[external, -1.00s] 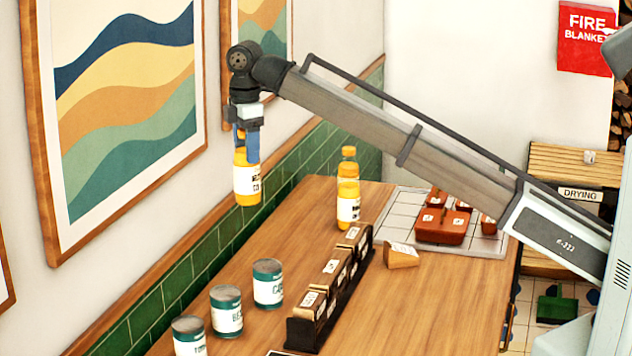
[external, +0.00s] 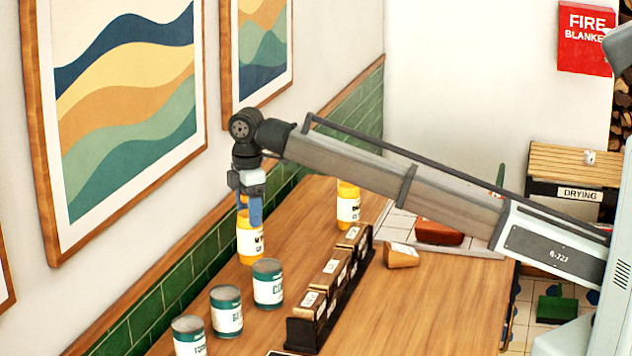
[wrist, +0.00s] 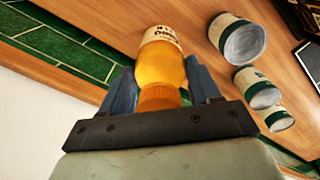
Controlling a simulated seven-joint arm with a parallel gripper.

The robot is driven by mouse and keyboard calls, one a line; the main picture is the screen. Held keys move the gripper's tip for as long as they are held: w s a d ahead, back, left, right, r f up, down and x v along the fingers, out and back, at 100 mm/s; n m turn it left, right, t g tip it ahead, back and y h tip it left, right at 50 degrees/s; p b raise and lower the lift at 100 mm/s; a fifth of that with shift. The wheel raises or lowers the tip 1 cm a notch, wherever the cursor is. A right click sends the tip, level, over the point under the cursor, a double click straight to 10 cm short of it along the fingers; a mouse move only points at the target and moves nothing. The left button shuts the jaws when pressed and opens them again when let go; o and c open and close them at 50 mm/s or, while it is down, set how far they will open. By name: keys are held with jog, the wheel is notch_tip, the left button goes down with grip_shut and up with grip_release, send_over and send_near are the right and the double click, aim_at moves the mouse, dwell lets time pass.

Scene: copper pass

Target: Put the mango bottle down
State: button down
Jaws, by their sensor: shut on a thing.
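The mango bottle (external: 250,242) is orange-yellow with a white label and hangs upright in my gripper (external: 250,212), low over the back left part of the counter. My gripper is shut on its upper part. In the wrist view the bottle (wrist: 161,65) sits between the two blue fingers of my gripper (wrist: 163,85). I cannot tell whether its base touches the counter. A second orange bottle (external: 348,205) with a white label stands on the counter further right, its top hidden behind my arm.
Several green-and-white cans (external: 268,284) stand in a row in front of the held bottle. A dark rack with small labelled boxes (external: 331,268) is to their right, with a loose tan box (external: 401,255) beside it. Bare counter (external: 300,230) lies between the bottles. The tiled wall is close behind.

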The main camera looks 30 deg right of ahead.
jog(key=shift+f, duration=2.25)
jog(key=shift+c, duration=1.2)
grip_release()
notch_tip(320, 180, up, 12)
jog(key=shift+r, duration=0.1)
